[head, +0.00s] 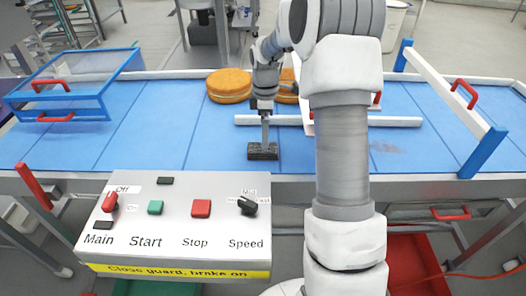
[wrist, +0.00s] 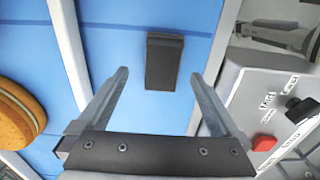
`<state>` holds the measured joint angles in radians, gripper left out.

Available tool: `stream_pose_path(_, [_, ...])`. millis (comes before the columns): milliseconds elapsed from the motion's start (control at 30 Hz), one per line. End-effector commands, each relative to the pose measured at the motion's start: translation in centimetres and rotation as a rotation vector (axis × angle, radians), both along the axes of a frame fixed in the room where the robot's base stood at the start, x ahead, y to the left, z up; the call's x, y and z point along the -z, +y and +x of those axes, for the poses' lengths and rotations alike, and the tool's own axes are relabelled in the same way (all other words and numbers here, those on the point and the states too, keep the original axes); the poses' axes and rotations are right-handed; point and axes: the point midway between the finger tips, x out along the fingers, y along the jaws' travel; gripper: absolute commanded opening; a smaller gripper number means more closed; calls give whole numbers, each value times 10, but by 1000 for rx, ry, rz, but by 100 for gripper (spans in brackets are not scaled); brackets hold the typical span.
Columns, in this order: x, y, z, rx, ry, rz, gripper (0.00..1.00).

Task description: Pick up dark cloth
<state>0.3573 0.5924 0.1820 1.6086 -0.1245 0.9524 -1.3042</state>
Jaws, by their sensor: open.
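The dark cloth (head: 262,153) is a small, dark grey, block-like piece lying on the blue belt near its front edge, behind the control box. In the wrist view the cloth (wrist: 164,62) lies just beyond the fingertips, roughly in line with the gap between them. My gripper (head: 265,136) points down over the cloth in the head view; in the wrist view my gripper (wrist: 160,75) is open with nothing between its fingers. I cannot tell how much height separates the fingertips from the cloth.
A control box (head: 180,222) with knobs and buttons stands in front of the belt (head: 200,145). Round, cake-like items (head: 229,84) lie behind my gripper. A white rail (head: 395,121) crosses the belt. Blue-framed guards stand left (head: 70,85) and right (head: 484,152).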

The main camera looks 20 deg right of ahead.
Motion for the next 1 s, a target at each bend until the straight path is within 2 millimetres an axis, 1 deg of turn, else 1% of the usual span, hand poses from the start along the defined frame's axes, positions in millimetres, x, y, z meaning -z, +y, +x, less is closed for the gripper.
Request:
stream_pose_path(133, [11,2,-1,-1,2,1,100])
stream_pose_path(300, [38,8,-3,0,3,0,100])
stream_pose_path(400, [49,8,-3,1,1,0,100])
stream_pose_path(500, [54,8,-2,1,1,0,100])
stream_pose_path(700, [54,8,-2,1,0,0,100])
stream_pose_path(767, [54,8,-2,1,0,0,91])
stream_pose_path(800, [54,8,-2,1,0,0,84])
stream_pose_path(967, [53,7,-2,1,0,0,55])
stream_pose_path(1000, [53,7,-2,1,0,0,48])
